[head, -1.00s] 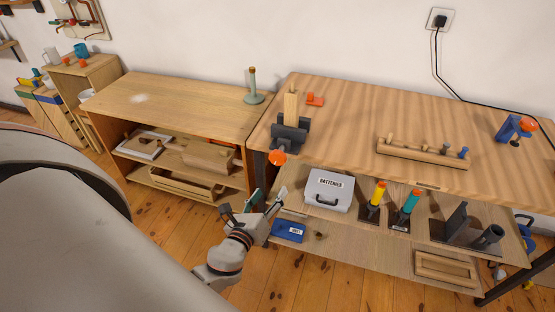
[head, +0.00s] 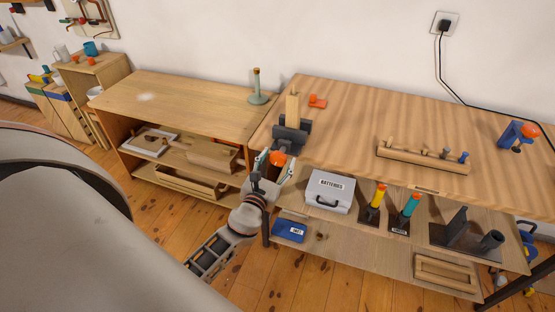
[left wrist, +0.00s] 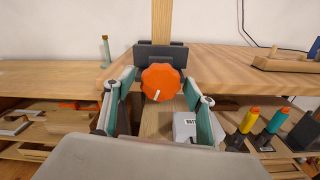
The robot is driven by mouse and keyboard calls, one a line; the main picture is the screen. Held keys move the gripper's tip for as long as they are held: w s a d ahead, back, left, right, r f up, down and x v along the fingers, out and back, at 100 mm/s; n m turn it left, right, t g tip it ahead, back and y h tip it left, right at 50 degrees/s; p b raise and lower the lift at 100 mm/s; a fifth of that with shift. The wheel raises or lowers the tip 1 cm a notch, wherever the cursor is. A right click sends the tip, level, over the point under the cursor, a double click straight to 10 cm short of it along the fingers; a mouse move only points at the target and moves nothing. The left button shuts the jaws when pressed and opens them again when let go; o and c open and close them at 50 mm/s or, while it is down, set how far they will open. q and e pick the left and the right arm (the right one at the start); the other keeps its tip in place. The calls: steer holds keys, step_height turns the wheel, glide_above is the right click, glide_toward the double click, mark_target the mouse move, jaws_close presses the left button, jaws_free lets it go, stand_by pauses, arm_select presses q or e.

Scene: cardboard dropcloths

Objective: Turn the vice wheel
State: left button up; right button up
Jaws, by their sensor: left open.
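The dark vice (head: 291,134) is fixed at the front left edge of the wooden workbench, with an upright piece of wood (head: 292,105) in its jaws. Its orange wheel (head: 277,158) faces outward below the bench top. My left gripper (head: 274,164) is open at the wheel, one finger on each side. I cannot tell whether the fingers touch it. My right gripper is not in view.
Below the bench top, a shelf holds a grey batteries case (head: 329,191) close to the right of my gripper, and a blue box (head: 289,230) lies lower. A wooden cabinet (head: 180,100) stands left. An orange clamp (head: 318,101) lies behind the vice.

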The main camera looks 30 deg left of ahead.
arm_select(q)
steer(key=shift+w, duration=0.1)
steer(key=c, duration=1.1)
steer(key=shift+n, duration=0.3)
steer(key=n+b, duration=0.2)
steer(key=n, duration=0.2)
steer(key=shift+f, duration=0.1)
steer(key=n+b, duration=0.1)
steer(key=n, duration=0.4)
steer(key=shift+d+n, duration=0.1)
steer(key=shift+n, duration=0.3)
steer(key=n, duration=0.4)
steer(key=shift+n, duration=0.3)
steer(key=n, duration=0.4)
steer(key=shift+r+n, duration=0.2)
steer(key=shift+n, duration=0.2)
